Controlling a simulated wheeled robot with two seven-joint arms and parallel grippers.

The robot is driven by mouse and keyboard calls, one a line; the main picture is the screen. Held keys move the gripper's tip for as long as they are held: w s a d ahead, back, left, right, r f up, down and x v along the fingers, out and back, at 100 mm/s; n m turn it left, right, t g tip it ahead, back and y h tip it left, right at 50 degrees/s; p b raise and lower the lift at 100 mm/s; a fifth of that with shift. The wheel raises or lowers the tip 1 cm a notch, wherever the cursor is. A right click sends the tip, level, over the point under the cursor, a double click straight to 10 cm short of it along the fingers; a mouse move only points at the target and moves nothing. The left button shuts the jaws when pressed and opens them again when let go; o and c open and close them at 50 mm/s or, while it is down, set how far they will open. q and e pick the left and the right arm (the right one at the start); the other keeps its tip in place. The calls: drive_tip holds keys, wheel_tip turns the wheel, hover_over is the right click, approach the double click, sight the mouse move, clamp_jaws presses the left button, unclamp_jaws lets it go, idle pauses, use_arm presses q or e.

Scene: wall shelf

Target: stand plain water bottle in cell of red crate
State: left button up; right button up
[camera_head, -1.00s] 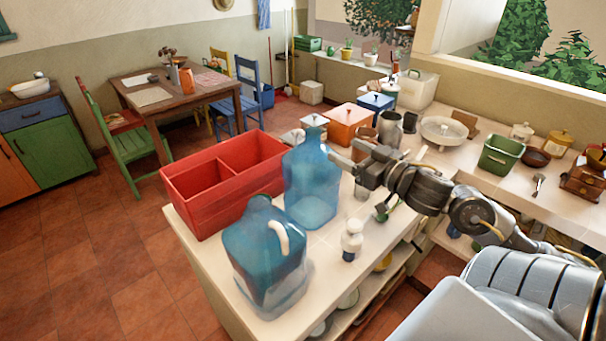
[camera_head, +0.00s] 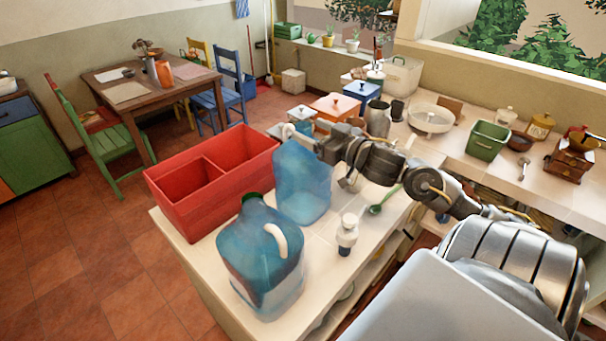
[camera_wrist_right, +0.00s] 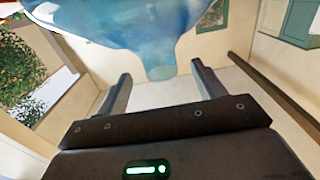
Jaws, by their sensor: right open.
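The plain water bottle (camera_head: 302,188), translucent blue without a handle, stands upright on the counter. A second blue bottle (camera_head: 258,262), with a pale handle, stands nearer. The red crate (camera_head: 206,214) lies left of both; its two visible cells look empty. My right gripper (camera_head: 303,137) is at the top of the plain bottle and hides its neck. In the right wrist view, my open fingers (camera_wrist_right: 160,88) point at the blue bottle (camera_wrist_right: 150,25), with its narrow end between the tips. Contact cannot be told. My left gripper is not in view.
An orange box (camera_head: 336,106) and a blue box (camera_head: 361,94) stand behind. The counter's front left edge drops to the tiled floor.

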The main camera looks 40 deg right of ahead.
sight(297, 124)
drive_tip(key=shift+w+r, duration=0.1)
drive_tip(key=shift+r, duration=0.05)
drive_tip(key=w, duration=0.1)
drive_tip(key=w+p, duration=0.1)
drive_tip(key=w, duration=0.1)
drive_tip(key=w+p, duration=0.1)
drive_tip(key=w, duration=0.1)
drive_tip(key=shift+a+f, duration=0.2)
drive_tip(key=shift+a, duration=0.15)
drive_tip(key=c, duration=1.5)
